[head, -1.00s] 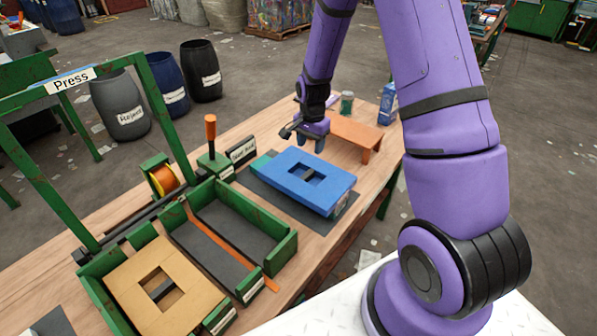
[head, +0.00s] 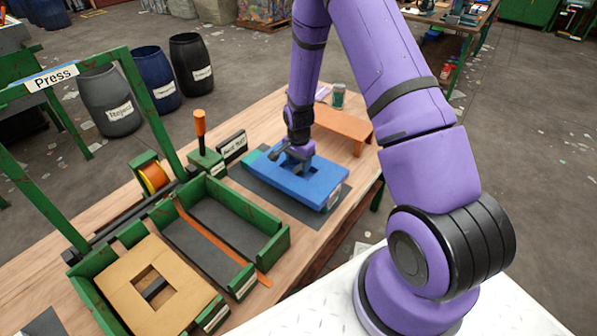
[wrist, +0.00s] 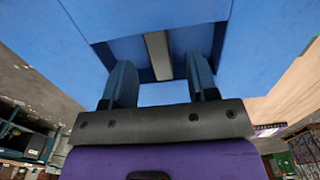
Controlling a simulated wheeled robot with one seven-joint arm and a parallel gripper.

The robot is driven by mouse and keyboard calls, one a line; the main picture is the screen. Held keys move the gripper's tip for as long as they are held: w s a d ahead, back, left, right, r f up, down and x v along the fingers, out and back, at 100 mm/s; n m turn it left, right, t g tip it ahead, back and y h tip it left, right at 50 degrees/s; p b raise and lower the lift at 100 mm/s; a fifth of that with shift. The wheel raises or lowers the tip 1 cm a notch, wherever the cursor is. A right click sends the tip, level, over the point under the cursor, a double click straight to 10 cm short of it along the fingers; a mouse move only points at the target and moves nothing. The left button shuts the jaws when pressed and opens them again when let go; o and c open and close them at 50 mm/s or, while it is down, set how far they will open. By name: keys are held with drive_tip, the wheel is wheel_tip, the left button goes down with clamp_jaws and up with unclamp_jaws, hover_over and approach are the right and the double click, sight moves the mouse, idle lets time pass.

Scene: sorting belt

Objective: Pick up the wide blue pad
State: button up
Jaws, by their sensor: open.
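The wide blue pad (head: 322,184) lies flat on a dark mat (head: 258,188) on the wooden table in the head view. It has a rectangular opening with a bar across it. My gripper (head: 302,172) is over the middle of the pad, at the opening, pointing down. In the wrist view the pad (wrist: 270,40) fills the upper part. The two fingers (wrist: 162,85) stand apart with the grey bar (wrist: 158,55) between them, farther along. The head view does not show clearly how deep the fingertips are.
Left of the pad is a green tray (head: 283,243) with two dark-floored compartments, then one holding a tan pad (head: 190,285). An orange-handled lever (head: 201,130) stands behind it. A small orange stand (head: 345,125) and a green jar (head: 338,96) are beyond the pad.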

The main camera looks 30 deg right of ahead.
sight(298, 168)
drive_tip(key=shift+f, duration=1.5)
clamp_jaws()
drive_tip(key=shift+r, duration=0.15)
wheel_tip(298, 168, up, 10)
drive_tip(key=shift+f, duration=0.1)
